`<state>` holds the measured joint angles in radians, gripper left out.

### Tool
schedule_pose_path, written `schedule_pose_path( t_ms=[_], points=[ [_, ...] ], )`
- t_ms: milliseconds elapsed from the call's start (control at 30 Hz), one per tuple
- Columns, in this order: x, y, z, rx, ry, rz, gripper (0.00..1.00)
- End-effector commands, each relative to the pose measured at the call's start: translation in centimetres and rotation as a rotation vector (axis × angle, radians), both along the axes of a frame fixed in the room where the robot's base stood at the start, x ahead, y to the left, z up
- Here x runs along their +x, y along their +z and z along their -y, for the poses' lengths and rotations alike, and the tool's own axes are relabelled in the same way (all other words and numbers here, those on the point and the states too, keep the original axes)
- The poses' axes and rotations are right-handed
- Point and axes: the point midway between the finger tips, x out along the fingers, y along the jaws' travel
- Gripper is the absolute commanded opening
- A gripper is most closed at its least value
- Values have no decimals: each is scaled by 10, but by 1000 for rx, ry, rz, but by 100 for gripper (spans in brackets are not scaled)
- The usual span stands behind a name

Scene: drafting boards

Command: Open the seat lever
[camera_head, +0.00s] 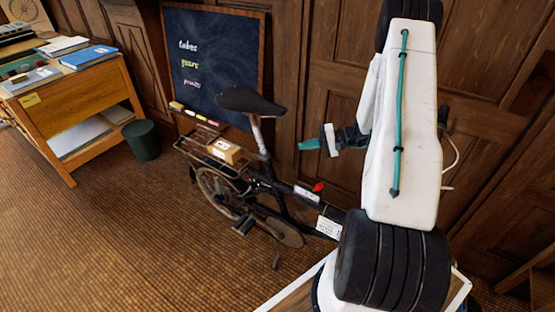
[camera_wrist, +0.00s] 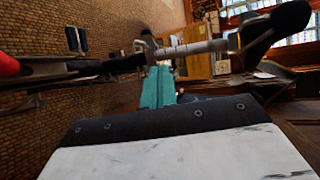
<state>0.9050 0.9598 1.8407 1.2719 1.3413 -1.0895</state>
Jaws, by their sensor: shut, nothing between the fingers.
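A dark folding bicycle (camera_head: 285,200) stands beside the wall, with a black saddle (camera_head: 248,101) on a silver seat post (camera_head: 258,135). In the wrist view the saddle (camera_wrist: 276,30) is at upper right and the seat post (camera_wrist: 192,49) runs sideways to a grey clamp (camera_wrist: 148,44). The seat lever cannot be told apart clearly from this clamp. My gripper (camera_head: 308,144) has teal fingers and is right of the seat post in the head view. In the wrist view my gripper (camera_wrist: 158,86) is shut and empty, its tips appearing just below the clamp; contact cannot be told.
A red lever (camera_head: 318,187) sits on the bicycle frame. A rear rack (camera_head: 205,158) carries a small box (camera_head: 224,151). A chalkboard (camera_head: 215,60) leans behind the bicycle. A wooden desk (camera_head: 85,105) and a dark green bin (camera_head: 142,141) stand left. Floor in front is clear.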

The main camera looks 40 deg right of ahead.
Motion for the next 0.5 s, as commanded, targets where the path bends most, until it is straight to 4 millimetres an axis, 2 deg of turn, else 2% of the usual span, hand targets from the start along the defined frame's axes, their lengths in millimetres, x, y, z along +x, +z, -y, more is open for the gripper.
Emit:
schedule_pose_path(
  t_ms=[33,167,500],
  points=[
    [-3,-14,8,11,-31,6,0],
    [-6,-29,19,18,-72,21,0],
    [-6,-31,20,20,-77,25,0]
  ],
)
